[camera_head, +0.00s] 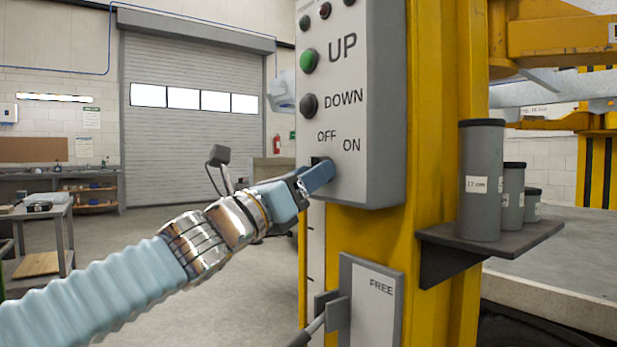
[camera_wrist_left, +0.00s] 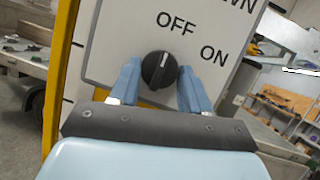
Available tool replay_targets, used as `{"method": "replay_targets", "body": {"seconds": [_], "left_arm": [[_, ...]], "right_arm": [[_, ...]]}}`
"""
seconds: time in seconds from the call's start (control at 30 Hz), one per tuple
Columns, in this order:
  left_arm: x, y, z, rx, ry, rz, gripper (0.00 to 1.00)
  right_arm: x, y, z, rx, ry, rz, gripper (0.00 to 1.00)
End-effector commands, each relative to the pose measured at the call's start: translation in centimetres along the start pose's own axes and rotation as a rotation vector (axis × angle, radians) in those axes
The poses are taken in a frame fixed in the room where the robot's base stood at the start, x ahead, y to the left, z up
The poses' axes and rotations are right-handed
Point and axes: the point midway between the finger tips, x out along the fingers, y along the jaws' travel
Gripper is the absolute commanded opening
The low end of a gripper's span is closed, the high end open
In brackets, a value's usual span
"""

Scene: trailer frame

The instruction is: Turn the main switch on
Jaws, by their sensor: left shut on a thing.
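The main switch is a round black knob (camera_wrist_left: 159,70) with a pale line on its face, below the OFF and ON labels on the grey control panel (camera_head: 385,150). In the left wrist view the line appears to point up toward OFF. My left gripper (camera_head: 322,172) has its blue fingers on both sides of the knob and is shut on it. In the head view the fingers mostly hide the knob, and only a dark bit shows beside them. My right gripper is in neither view.
A green UP button (camera_head: 309,61) and a dark DOWN button (camera_head: 309,105) sit above the switch. The panel is on a yellow post (camera_head: 433,150). A FREE box (camera_head: 372,305) is below. Grey cylinders (camera_head: 480,185) stand on a shelf at right. Open floor lies behind my arm.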

Motion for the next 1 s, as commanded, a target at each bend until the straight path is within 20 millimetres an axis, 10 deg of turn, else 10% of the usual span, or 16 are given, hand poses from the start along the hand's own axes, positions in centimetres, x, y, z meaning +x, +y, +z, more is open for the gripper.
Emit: {"method": "replay_targets", "body": {"seconds": [1.0], "left_arm": [[0.17,0.91,0.15,0.683,-0.054,-0.292,0.16]], "right_arm": [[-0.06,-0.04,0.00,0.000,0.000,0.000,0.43]]}}
